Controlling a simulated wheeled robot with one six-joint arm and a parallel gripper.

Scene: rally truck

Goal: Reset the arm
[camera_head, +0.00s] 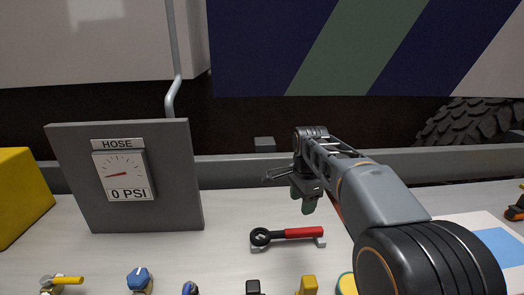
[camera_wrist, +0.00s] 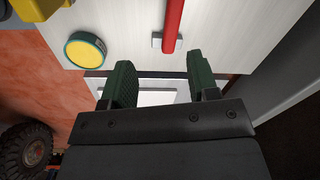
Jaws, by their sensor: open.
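My gripper (camera_head: 305,198) hangs from my grey arm above the light work surface, to the right of the panel in the head view. In the wrist view my gripper (camera_wrist: 162,88) has its two green fingers spread apart with nothing between them. A wrench with a red handle (camera_head: 303,233) and black ring head lies on small supports below and in front of the gripper. Its red handle also shows at the top of the wrist view (camera_wrist: 173,25), beyond the fingertips.
A grey gauge panel (camera_head: 170,180) marked HOSE, 0 PSI stands at left beside a yellow box (camera_head: 22,195). Valves and fittings line the front edge, including a blue knob (camera_head: 139,278). A truck tyre (camera_head: 470,122) is behind.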

